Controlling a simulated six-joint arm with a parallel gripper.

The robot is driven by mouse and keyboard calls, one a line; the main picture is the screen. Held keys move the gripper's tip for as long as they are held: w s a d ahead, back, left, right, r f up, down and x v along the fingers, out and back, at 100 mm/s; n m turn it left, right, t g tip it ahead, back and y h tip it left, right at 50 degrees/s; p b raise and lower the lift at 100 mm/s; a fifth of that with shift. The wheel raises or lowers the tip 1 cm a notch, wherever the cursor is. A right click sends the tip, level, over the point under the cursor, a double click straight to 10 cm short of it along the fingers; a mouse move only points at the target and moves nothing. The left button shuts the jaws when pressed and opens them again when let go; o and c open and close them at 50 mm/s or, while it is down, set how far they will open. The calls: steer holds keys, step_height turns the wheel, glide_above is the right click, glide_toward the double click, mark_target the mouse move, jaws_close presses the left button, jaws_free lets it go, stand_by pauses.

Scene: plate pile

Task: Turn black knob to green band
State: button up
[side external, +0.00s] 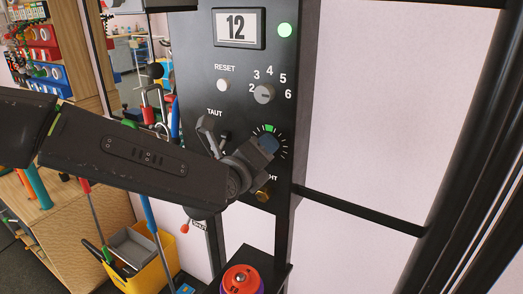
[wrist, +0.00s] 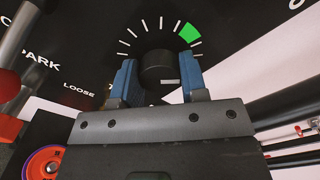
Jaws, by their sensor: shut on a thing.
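The black knob (wrist: 159,69) sits on the dark panel, in the middle of a dial of white tick marks. A short white mark shows on its lower right face in the wrist view; I cannot tell its exact pointing. The green band (wrist: 189,33) is at the knob's upper right there and also shows at the dial's top in the side view (side external: 268,128). My gripper (wrist: 160,72) is shut on the knob, one blue finger on each side. In the side view my gripper (side external: 264,148) hides the knob.
The panel (side external: 205,80) also carries a "12" display (side external: 238,27), a lit green lamp (side external: 285,30), a white RESET button (side external: 222,85), and a grey numbered selector (side external: 264,94). A brass knob (side external: 263,192) is just below my gripper. A red and purple round object (side external: 241,280) stands lower down.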

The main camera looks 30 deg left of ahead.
steer(key=n, duration=0.4)
steer(key=shift+n, duration=2.6)
steer(key=o, duration=0.9)
steer(key=shift+o, duration=0.2)
steer(key=s, duration=1.3)
steer(key=shift+s, duration=0.4)
